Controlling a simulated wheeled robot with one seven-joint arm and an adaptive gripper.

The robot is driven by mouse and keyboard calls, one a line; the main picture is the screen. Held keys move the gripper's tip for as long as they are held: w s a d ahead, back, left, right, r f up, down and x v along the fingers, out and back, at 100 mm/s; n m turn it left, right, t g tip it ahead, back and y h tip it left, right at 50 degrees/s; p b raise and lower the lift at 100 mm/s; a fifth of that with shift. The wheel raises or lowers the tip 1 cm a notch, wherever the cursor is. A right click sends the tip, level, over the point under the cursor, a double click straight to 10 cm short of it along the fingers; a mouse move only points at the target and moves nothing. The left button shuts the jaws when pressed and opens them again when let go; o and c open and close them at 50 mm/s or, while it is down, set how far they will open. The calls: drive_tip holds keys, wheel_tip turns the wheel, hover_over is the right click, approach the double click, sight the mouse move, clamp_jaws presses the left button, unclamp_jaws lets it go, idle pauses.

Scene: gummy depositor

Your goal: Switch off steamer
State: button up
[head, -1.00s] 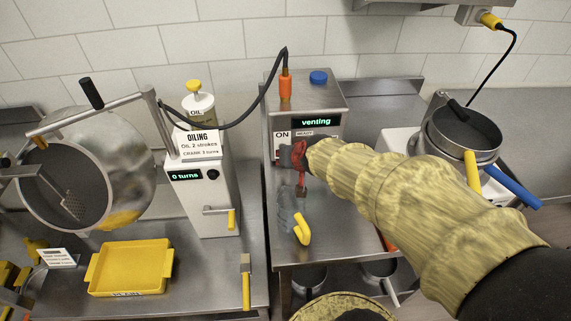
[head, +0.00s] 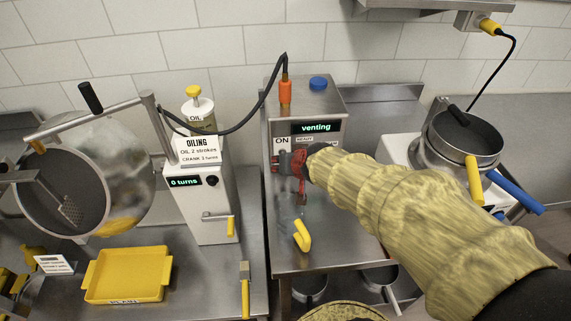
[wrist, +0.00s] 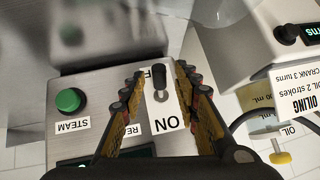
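The steamer (head: 330,103) is a steel box with a lit display reading "venting" (head: 316,127) and an ON label on its front. In the wrist view, upside down, a black toggle switch (wrist: 159,79) stands on a white plate marked ON at one end and a partly hidden word with an F at the other. The lever appears to lean to the F end, away from ON, though the angle makes this unsure. My gripper (wrist: 158,74) is open, with one finger on each side of the switch and gaps between. In the head view my gripper (head: 288,168) hides the switch.
A green STEAM button (wrist: 70,101) is beside the switch. A yellow spout handle (head: 302,236) stands below the gripper. The oiling unit (head: 200,195) and yellow tray (head: 128,275) are left; a round pan (head: 465,135) is right. A black hose arches over the steamer's left side.

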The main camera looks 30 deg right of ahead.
drive_tip(key=shift+r, duration=0.1)
drive_tip(key=v, duration=1.2)
drive_tip(key=shift+a, duration=0.15)
drive_tip(key=s+a+r+n+g+y+p, duration=0.1)
drive_tip(key=s+a+r+n+g+p, duration=0.2)
drive_tip(key=s+a, duration=0.6)
drive_tip(key=s+r+n+p, duration=0.1)
drive_tip(key=s, duration=0.2)
drive_tip(key=shift+n, duration=0.3)
